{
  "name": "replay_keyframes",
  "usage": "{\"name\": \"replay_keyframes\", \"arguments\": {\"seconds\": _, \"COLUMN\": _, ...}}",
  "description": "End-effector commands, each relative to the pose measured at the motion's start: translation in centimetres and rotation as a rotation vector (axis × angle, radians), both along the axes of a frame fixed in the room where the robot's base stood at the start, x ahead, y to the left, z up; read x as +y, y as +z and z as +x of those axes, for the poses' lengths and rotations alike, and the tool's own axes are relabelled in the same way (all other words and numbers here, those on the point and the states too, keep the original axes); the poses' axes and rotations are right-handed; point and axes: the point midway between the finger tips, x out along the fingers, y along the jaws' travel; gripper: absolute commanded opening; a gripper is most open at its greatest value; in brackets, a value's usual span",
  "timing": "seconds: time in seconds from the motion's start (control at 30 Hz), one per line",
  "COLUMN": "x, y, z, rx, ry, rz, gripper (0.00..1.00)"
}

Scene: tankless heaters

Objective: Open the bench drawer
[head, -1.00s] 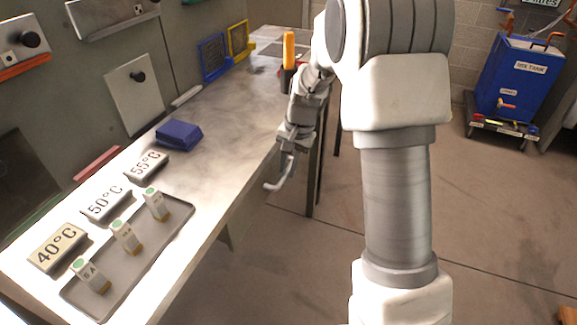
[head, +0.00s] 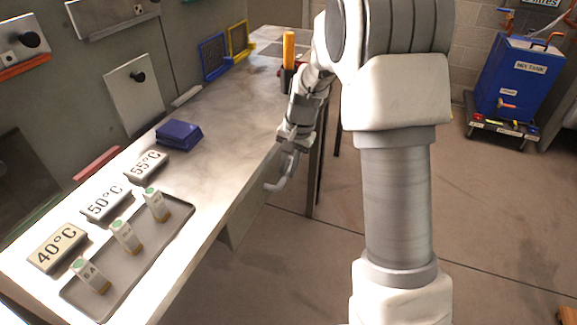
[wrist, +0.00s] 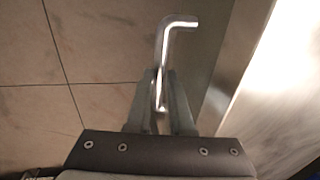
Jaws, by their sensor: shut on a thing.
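My gripper (head: 285,167) is beside the bench's right edge, below the top. In the wrist view its two fingers (wrist: 160,88) are shut on a bent metal bar handle (wrist: 166,52). The handle's free-showing end bends right toward the bench side. The handle also shows in the head view (head: 274,186), just below the gripper. A grey panel (head: 240,222), seemingly the drawer front, shows below the bench edge and sticks out a little. Whether the handle meets it, and the drawer's inside, cannot be seen.
The bench top (head: 222,150) holds temperature signs, a tray (head: 150,262) with several small labelled blocks, and a blue block (head: 178,134). A dark bench leg (head: 316,165) stands close behind my gripper. A blue tank cart (head: 515,85) stands far right.

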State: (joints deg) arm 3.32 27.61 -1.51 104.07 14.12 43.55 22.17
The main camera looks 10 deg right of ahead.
Motion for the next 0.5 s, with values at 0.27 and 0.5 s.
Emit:
{"name": "replay_keyframes", "arguments": {"seconds": 0.27, "x": -0.6, "y": 0.1, "z": -0.3, "rx": -0.001, "ry": -0.002, "rz": -0.001, "gripper": 0.00}}
{"name": "replay_keyframes", "arguments": {"seconds": 0.5, "x": -3.5, "y": 0.1, "z": -2.4, "rx": -0.001, "ry": -0.006, "rz": -0.001, "gripper": 0.00}}
